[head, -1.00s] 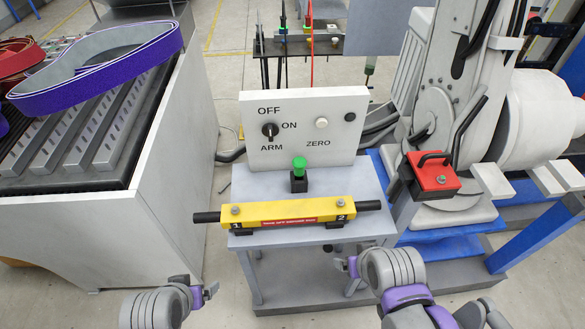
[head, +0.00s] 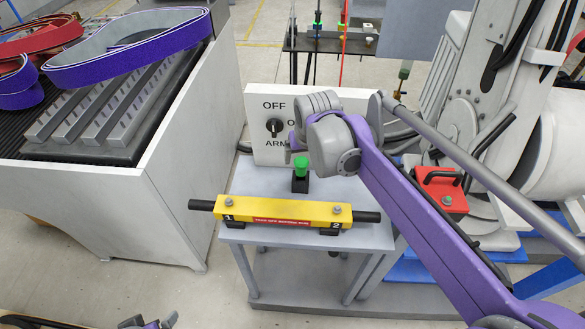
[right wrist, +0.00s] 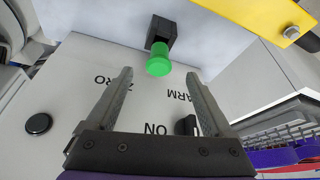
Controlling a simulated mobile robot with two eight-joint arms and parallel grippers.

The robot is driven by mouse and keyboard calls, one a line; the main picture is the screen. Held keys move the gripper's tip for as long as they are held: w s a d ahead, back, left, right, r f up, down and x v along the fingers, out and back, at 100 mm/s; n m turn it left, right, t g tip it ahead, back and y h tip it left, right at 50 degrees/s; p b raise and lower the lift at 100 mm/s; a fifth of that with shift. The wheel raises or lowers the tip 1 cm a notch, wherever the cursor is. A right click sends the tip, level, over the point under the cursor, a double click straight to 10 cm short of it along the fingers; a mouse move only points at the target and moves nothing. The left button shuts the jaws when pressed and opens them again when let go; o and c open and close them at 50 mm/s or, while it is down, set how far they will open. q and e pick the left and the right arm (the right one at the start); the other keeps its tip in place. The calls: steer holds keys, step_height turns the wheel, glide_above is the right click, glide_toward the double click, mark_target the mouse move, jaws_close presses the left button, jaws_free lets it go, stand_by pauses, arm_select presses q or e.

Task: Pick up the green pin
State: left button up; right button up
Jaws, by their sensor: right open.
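The green pin (head: 301,164) stands upright in a black holder (head: 300,184) on the grey stand, behind the yellow bar. In the right wrist view the green pin (right wrist: 159,64) shows just beyond the fingertips, roughly centred between them. My right gripper (right wrist: 157,76) is open and empty; the fingers do not touch the pin as far as I can see. In the head view my right gripper (head: 298,142) is just above and behind the pin, partly hidden by its wrist. My left gripper (head: 150,322) is cut off at the bottom edge, its jaws unclear.
A white panel (head: 260,150) with a black knob stands behind the pin, close to my right gripper. The yellow bar (head: 285,213) with black ends lies in front. A red block (head: 441,190) is at the right. A belt bench (head: 160,205) stands at the left.

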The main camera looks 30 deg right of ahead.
mark_target(302, 163)
steer(key=x, duration=0.4)
steer(key=shift+w+x, duration=0.1)
steer(key=shift+x, duration=1.3)
steer(key=shift+w+x, duration=0.15)
steer(key=shift+x, duration=1.2)
steer(key=shift+d+r, duration=0.1)
steer(key=shift+d, duration=0.05)
jaws_close()
